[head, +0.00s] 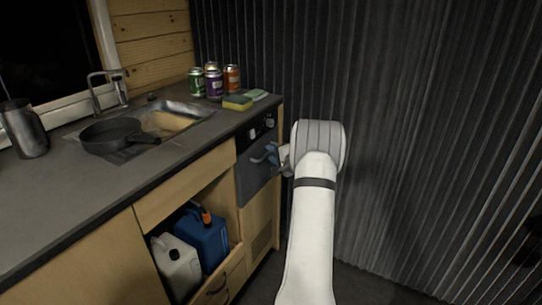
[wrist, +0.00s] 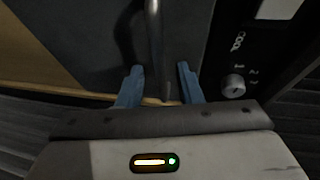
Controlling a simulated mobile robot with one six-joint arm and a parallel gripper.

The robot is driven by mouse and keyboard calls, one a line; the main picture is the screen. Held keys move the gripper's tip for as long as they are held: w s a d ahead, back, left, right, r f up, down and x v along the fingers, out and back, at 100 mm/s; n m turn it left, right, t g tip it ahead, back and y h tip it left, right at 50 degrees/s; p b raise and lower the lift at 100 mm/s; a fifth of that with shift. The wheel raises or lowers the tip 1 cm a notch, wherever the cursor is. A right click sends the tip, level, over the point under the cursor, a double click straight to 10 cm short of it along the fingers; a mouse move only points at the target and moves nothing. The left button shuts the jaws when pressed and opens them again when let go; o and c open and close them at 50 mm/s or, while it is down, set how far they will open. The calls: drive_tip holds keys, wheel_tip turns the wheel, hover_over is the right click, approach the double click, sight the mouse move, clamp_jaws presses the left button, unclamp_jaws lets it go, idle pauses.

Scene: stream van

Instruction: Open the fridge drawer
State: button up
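The fridge drawer (head: 255,178) is the dark grey front under the counter's right end, and it looks shut. Its front also shows in the wrist view (wrist: 75,40). A curved metal handle (wrist: 154,30) runs down between my fingers in the wrist view; its end shows left of my gripper in the head view (head: 257,159). My gripper (wrist: 160,68) is open, with one blue finger on each side of the handle. Gaps show between fingers and handle. In the head view my own arm hides most of the gripper.
A knob panel (head: 261,127) sits above the drawer front. An open cupboard at left holds a blue jug (head: 203,243) and a white jug (head: 176,268). A pan (head: 112,135), several cans and a sponge (head: 237,103) stand on the counter. A corrugated wall (head: 420,130) is at right.

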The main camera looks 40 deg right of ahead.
drive_tip(key=shift+c, duration=0.4)
clamp_jaws()
